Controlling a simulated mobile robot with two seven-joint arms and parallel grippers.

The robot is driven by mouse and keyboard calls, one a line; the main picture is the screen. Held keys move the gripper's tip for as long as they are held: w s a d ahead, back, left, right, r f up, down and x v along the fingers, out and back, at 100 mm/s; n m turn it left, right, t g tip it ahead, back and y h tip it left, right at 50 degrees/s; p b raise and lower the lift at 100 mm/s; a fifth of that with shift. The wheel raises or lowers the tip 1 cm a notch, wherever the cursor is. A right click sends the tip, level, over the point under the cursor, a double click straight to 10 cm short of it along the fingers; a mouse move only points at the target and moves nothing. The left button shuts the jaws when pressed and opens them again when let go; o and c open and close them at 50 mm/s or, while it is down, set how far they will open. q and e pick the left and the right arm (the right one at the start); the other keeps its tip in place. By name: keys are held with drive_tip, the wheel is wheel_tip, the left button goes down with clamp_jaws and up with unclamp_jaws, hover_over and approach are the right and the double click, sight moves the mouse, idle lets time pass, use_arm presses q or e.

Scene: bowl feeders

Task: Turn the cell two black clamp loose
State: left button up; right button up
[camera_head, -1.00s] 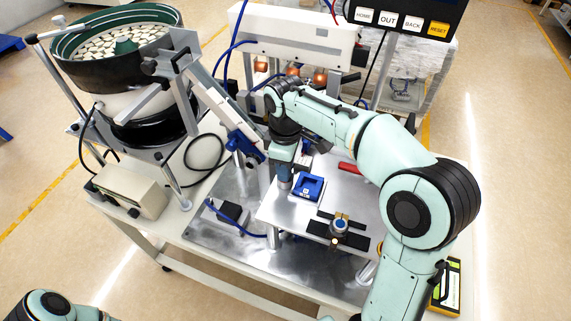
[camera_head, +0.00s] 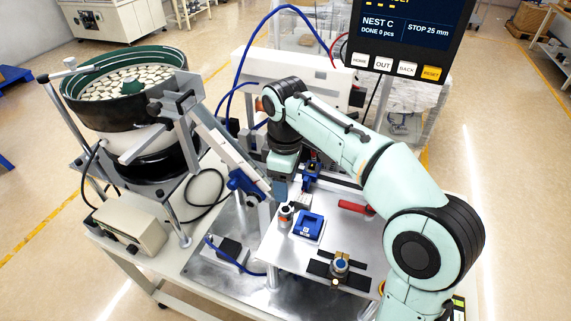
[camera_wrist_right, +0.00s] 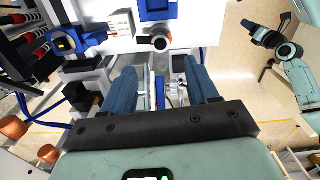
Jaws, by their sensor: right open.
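I cannot tell for certain which part is the cell two black clamp. A small round knob with an orange ring (camera_head: 286,213) stands at the plate's left edge beside a blue block (camera_head: 308,226). In the right wrist view the knob (camera_wrist_right: 160,41) has a black part and lies beyond the fingertips, apart from them. A blue fixture with dark parts (camera_head: 312,176) stands behind, and it also shows in the wrist view (camera_wrist_right: 80,41). My right gripper (camera_head: 281,190) is behind the knob. Its two blue fingers (camera_wrist_right: 162,85) are apart, with metal rail parts visible between them.
A red handle (camera_head: 355,208) lies right. The sloping feeder rail (camera_head: 225,150) and green bowl feeder (camera_head: 125,85) stand left. The screen (camera_head: 410,28) hangs at upper right.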

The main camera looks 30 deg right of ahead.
wheel_tip(320, 180, up, 5)
drive_tip(key=shift+s+f, duration=0.1)
idle(0.3)
drive_tip(key=shift+f, duration=0.1)
